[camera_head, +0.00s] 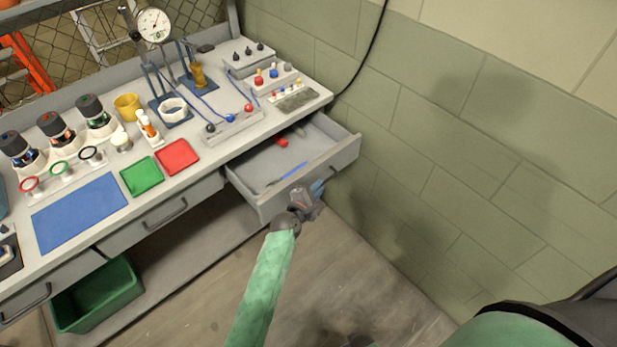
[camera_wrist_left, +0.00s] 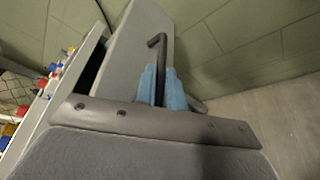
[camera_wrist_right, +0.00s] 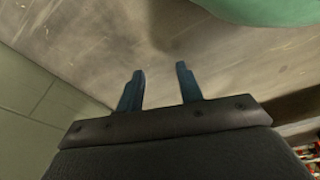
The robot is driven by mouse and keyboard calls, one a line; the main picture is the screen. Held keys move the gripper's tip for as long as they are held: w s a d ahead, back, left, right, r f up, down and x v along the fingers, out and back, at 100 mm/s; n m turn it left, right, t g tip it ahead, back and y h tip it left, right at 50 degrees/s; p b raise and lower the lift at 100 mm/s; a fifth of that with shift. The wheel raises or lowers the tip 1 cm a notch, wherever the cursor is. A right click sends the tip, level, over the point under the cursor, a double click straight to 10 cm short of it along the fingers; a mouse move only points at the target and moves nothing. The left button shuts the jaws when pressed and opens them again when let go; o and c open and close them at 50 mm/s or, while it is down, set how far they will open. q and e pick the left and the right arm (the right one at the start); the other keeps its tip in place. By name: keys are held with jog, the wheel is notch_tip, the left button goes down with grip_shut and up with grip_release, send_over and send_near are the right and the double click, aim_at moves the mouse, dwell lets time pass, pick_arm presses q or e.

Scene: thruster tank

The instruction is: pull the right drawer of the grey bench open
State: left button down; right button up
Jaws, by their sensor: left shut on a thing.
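The grey bench (camera_head: 222,155) has a right drawer (camera_head: 345,155) that stands well open, so its inside shows. A red piece (camera_head: 281,142) and a blue pen-like thing (camera_head: 293,171) lie in it. My left gripper (camera_head: 320,187) is at the front of this drawer, its blue fingers (camera_wrist_left: 161,88) shut on the dark bar handle (camera_wrist_left: 158,42). The fingers hide part of the handle. My right gripper (camera_wrist_right: 158,88) shows in the right wrist view with its two fingers apart and nothing between them, over the floor.
A green block wall (camera_head: 440,110) stands close to the right of the drawer. The middle drawer (camera_head: 160,215) is shut. A green bin (camera_head: 97,295) is under the bench. Tools, jars and coloured mats cover the bench top. The floor (camera_head: 330,280) in front is clear.

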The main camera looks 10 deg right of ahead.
pick_arm(q)
jog(key=shift+s+d, duration=0.5)
jog(key=shift+s, duration=0.4)
pick_arm(e)
jog(key=shift+s+d+f, duration=0.3)
jog(key=shift+f, duration=0.25)
pick_arm(q)
jog(key=c, duration=1.5)
grip_release()
pick_arm(e)
jog(key=shift+w+d, duration=0.1)
